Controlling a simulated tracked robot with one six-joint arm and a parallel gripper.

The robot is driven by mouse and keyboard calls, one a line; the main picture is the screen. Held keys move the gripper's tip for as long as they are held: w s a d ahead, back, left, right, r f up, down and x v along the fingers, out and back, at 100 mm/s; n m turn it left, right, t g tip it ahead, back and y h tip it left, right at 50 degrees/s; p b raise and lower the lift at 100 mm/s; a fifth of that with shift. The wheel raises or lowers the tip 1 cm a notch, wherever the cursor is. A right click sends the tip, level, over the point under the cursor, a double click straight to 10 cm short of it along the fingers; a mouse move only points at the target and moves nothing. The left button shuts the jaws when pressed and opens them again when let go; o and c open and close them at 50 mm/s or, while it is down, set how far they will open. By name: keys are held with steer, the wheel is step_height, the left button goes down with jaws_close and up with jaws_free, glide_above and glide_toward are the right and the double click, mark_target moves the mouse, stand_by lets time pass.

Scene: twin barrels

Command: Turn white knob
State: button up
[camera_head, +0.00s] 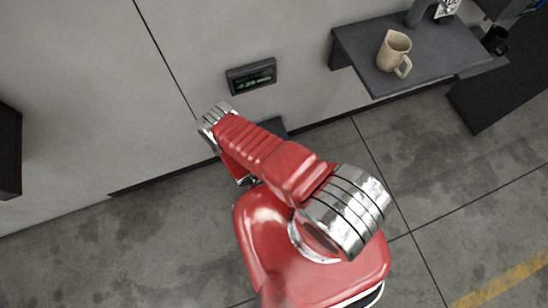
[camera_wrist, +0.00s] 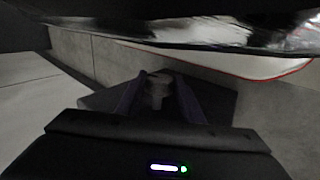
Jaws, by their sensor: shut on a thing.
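In the wrist view, my gripper (camera_wrist: 158,104) has its two dark fingers closed on a small pale knob (camera_wrist: 158,84) between their tips. The knob sits in front of a dark panel or box (camera_wrist: 215,100) near the wall. The picture is dim, so the knob's turn angle cannot be told. In the head view my red arm reaches to the wall and hides the knob and my fingers. Part of a dark box (camera_head: 272,127) shows behind the arm, low on the wall.
A small display panel (camera_head: 251,76) with green digits is on the wall above the arm. A grey shelf (camera_head: 435,62) at the upper right carries a beige pitcher (camera_head: 394,50). A dark object (camera_head: 8,150) juts in at the left edge. The floor at lower left is clear.

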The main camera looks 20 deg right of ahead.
steer(key=shift+w+a+f+h, duration=0.1)
steer(key=shift+w+a+h, duration=0.05)
steer(key=shift+a+h, duration=0.15)
stand_by(0.5)
steer(key=o, duration=1.1)
steer(key=shift+d, duration=0.15)
steer(key=v, duration=1.3)
steer(key=shift+a+r, duration=0.25)
steer(key=shift+a, duration=0.1)
